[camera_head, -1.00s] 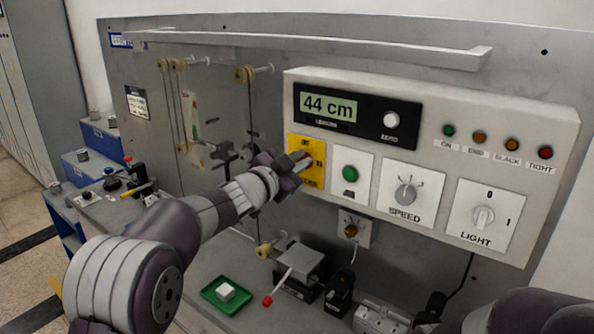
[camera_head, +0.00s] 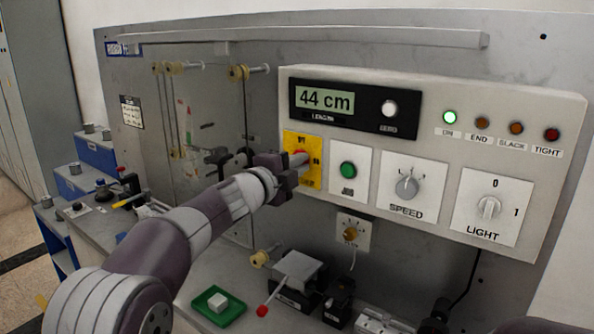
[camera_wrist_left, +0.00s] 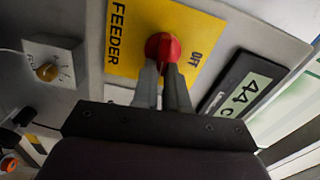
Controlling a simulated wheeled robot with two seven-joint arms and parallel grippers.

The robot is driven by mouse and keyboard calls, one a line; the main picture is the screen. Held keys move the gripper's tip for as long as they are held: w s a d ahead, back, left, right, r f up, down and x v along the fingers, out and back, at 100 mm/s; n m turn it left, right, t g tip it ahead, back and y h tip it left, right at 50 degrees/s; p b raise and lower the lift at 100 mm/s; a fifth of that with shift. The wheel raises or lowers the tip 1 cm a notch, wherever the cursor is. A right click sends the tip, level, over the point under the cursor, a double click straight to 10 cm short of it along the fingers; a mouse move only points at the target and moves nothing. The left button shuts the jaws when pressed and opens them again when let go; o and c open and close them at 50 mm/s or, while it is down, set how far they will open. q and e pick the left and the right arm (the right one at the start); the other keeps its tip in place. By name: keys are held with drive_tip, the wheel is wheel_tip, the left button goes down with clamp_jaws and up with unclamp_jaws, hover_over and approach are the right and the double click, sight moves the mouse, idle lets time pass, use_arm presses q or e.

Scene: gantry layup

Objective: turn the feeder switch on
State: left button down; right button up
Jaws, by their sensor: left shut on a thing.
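The feeder switch is a red knob (camera_wrist_left: 163,46) on a yellow plate (camera_head: 318,172), at the left end of the control panel. In the left wrist view the plate (camera_wrist_left: 205,35) shows the words FEEDER and OFF. My left gripper (camera_head: 295,161) is at the switch, its fingers (camera_wrist_left: 164,80) shut on the red knob. In the head view the gripper hides much of the knob and plate. The green ON lamp (camera_head: 450,117) at the panel's upper right is lit. My right gripper is not in view.
Right of the switch are a green button (camera_head: 348,169), a SPEED dial (camera_head: 407,187) and a LIGHT switch (camera_head: 488,207). The length display (camera_head: 325,99) above reads 44 cm. Below stand a lever device (camera_head: 298,272) and a green tray (camera_head: 207,312) with a white block.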

use_arm(q)
drive_tip(key=shift+f+m, duration=0.3)
drive_tip(key=shift+m, duration=0.2)
drive_tip(key=shift+f+b, duration=0.1)
drive_tip(key=shift+b, duration=0.2)
drive_tip(key=c, duration=1.2)
unclamp_jaws()
drive_tip(key=shift+o, duration=0.2)
drive_tip(key=shift+s+r, duration=0.15)
drive_tip(key=shift+r, duration=0.05)
drive_tip(key=shift+a, duration=0.1)
drive_tip(key=b+v, duration=0.3)
drive_tip(key=v, duration=0.9)
drive_tip(key=shift+s, duration=0.25)
